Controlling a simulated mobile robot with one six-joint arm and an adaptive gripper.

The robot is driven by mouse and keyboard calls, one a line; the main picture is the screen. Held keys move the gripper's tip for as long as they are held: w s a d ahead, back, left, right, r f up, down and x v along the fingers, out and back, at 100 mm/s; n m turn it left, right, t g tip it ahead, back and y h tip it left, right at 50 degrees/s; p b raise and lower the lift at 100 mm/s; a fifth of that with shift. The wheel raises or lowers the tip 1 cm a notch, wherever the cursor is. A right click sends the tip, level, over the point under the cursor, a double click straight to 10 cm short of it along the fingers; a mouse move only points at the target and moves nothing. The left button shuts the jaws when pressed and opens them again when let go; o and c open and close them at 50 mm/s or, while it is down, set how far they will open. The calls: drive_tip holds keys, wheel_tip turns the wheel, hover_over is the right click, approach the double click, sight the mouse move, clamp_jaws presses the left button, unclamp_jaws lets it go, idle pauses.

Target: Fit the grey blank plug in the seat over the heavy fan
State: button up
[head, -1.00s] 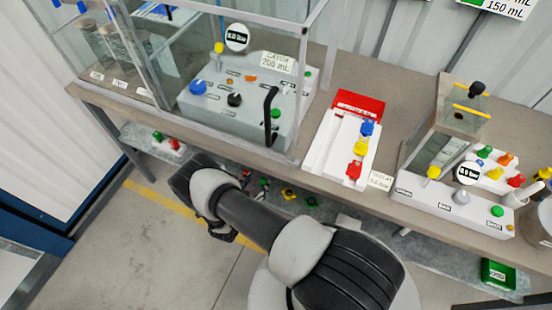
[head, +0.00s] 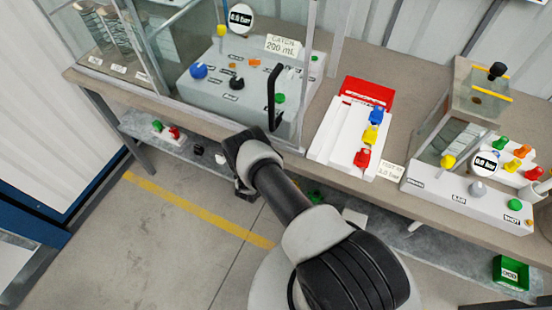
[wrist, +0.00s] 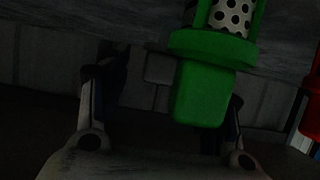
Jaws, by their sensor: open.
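My gripper (wrist: 168,88) is open, its two fingers apart in the dark wrist view. A green fitting (wrist: 203,95) with a perforated white part above it shows toward the right finger; I cannot tell whether they touch. In the head view my gripper (head: 245,188) is low by the bench's front edge, partly hidden by my arm. I cannot make out the grey blank plug, the heavy fan or its seat for certain in either view.
A lower shelf (head: 185,146) under the bench (head: 330,168) carries green, red, black and white pieces. A glass-walled rig, a white panel with coloured knobs (head: 361,157) and a second panel (head: 452,190) stand on top. A red piece (wrist: 311,105) shows at right in the wrist view.

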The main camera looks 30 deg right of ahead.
drive_tip(key=shift+w+d+f, duration=0.25)
drive_tip(key=shift+w+d, duration=0.05)
drive_tip(key=c, duration=1.1)
drive_tip(key=shift+r, duration=0.1)
drive_tip(key=shift+c, duration=0.2)
